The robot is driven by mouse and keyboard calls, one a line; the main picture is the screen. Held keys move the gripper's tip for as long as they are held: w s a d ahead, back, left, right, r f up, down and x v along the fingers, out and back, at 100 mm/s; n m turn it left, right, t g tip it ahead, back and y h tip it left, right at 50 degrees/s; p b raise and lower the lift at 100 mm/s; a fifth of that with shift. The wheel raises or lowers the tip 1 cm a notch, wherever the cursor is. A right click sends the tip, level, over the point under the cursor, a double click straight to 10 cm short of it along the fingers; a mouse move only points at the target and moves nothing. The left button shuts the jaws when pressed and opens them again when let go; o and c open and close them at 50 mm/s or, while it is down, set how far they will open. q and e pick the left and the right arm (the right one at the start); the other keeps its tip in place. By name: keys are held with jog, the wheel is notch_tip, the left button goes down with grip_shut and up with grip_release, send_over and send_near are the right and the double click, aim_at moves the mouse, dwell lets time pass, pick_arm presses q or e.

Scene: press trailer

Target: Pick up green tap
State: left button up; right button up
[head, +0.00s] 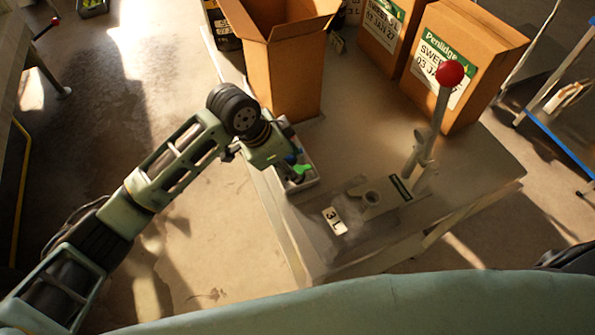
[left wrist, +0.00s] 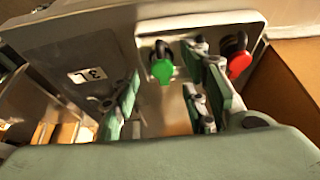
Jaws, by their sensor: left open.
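The green tap (head: 302,171) lies in a pale tray (head: 317,178) at the left edge of the table. It also shows in the left wrist view (left wrist: 162,68), with a dark end. My left gripper (head: 284,156) is over the tray beside the green tap and hides part of the tray. In the left wrist view the left gripper (left wrist: 168,92) is open, its fingers spread to either side below the green tap, with nothing held. A red tap (left wrist: 238,62) lies to the right of the green one, beyond the right finger. My right gripper is not in view.
A tall open carton (head: 285,75) stands right behind the tray. A lever press with a red knob (head: 449,74) stands at the table's right, near a small "3L" plate (head: 334,221). Closed cartons (head: 465,60) stand at the back right.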

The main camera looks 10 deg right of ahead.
pick_arm(q)
jog(key=x, duration=0.2)
jog(key=p+x, duration=0.1)
jog(key=x, duration=0.1)
jog(key=shift+d+r, duration=0.1)
jog(key=shift+d, duration=0.15)
jog(key=shift+c, duration=0.5)
jog(key=c, duration=0.8)
